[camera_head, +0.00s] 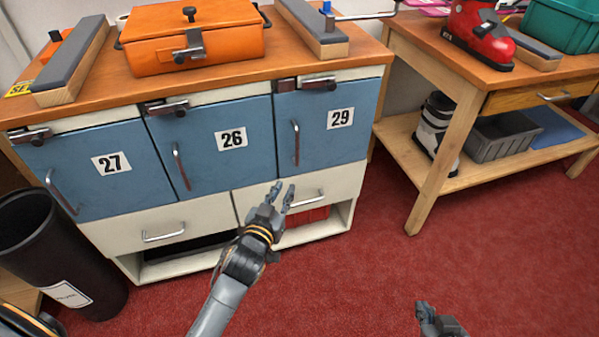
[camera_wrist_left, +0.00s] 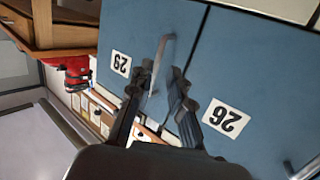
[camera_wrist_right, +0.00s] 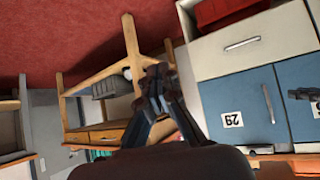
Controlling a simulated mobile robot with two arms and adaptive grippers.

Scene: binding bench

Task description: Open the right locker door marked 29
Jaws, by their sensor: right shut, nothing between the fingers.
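The blue locker door marked 29 (camera_head: 340,145) is closed, at the right of the row of doors. Its vertical bar handle (camera_head: 296,142) is on the door's left side, and a metal latch (camera_head: 318,84) sits at its top edge. My left gripper (camera_head: 281,193) is open and empty, appearing below the handle in the head view. In the left wrist view the handle (camera_wrist_left: 160,62) lies just ahead of its parted fingers, with no clear contact. My right gripper (camera_head: 425,312) is shut and empty, over the red floor at lower right. Door 29 also shows in the right wrist view (camera_wrist_right: 250,88).
Doors 26 (camera_head: 215,165) and 27 (camera_head: 95,185) are closed to the left. White drawers (camera_head: 310,195) lie below. A wooden bench (camera_head: 430,170) stands at right and a black bin (camera_head: 50,240) at left. The carpet (camera_head: 400,280) in front is clear.

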